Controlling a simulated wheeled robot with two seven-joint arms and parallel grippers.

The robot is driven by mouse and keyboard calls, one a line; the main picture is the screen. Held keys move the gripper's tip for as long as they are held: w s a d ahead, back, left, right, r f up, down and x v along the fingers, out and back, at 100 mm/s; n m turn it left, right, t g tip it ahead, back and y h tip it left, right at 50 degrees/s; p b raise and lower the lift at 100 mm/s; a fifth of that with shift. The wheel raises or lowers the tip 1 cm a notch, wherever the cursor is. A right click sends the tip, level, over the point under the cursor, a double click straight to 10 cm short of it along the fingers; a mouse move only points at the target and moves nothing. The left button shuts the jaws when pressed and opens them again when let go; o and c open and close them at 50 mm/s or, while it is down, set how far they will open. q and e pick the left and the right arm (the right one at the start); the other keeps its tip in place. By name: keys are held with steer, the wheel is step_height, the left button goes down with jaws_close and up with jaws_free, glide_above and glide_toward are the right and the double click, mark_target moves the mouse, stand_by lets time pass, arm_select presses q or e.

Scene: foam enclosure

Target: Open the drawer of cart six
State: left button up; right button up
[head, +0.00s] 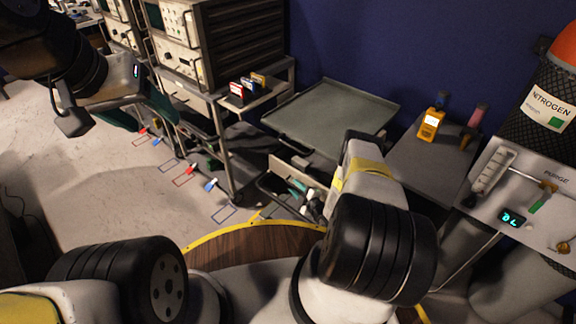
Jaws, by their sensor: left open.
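Several instrument carts stand in a row at the upper left, and I cannot read a number on any. The nearest cart (222,140) carries stacked grey instruments and has a pale drawer-like front (187,92) under them, which looks shut. Which cart is six I cannot tell. My left gripper (118,112) hangs at the upper left, in front of the carts in the picture. Its jaws are open and nothing shows between them. It hides part of the carts behind it. My right arm bends away at the centre right, and its gripper is not visible.
A grey tray table (335,108) and a side table with a yellow meter (430,124) stand at the back. A nitrogen cylinder (550,105) and purge panel (520,195) are at the right. Red and blue marks lie on the floor beside the carts. Pale floor (100,190) is clear at left.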

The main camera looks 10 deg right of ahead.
steer(key=shift+w, duration=0.25)
steer(key=shift+c, duration=0.4)
jaws_close()
steer(key=shift+s+f, duration=0.1)
stand_by(0.8)
